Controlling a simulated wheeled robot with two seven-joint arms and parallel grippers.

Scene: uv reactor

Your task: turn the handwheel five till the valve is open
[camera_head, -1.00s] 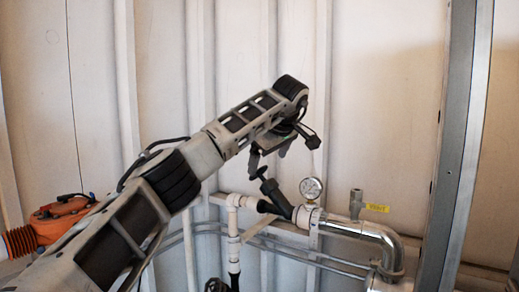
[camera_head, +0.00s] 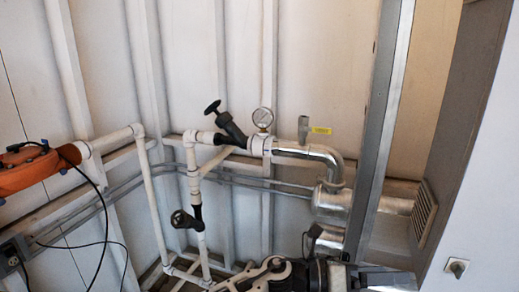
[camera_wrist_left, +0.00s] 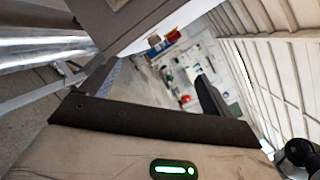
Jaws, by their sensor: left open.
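Two black handwheels show in the head view. The upper handwheel (camera_head: 213,107) sits on a slanted black valve body (camera_head: 232,129) on the upper pipe. The lower handwheel (camera_head: 181,218) is on a vertical white pipe. I see no number on either, so I cannot tell which is five or whether a valve is open. My left gripper (camera_head: 262,274) is low at the bottom edge of the head view, below both wheels and apart from them, partly cut off. In the left wrist view my left gripper (camera_wrist_left: 150,78) has its dark fingers apart and nothing between them. My right gripper is not seen.
A pressure gauge (camera_head: 263,117) and a small valve with a yellow tag (camera_head: 321,131) stand right of the upper wheel. A silver pipe elbow (camera_head: 325,153) and grey post (camera_head: 385,130) are further right. An orange unit (camera_head: 32,168) with cables is at left.

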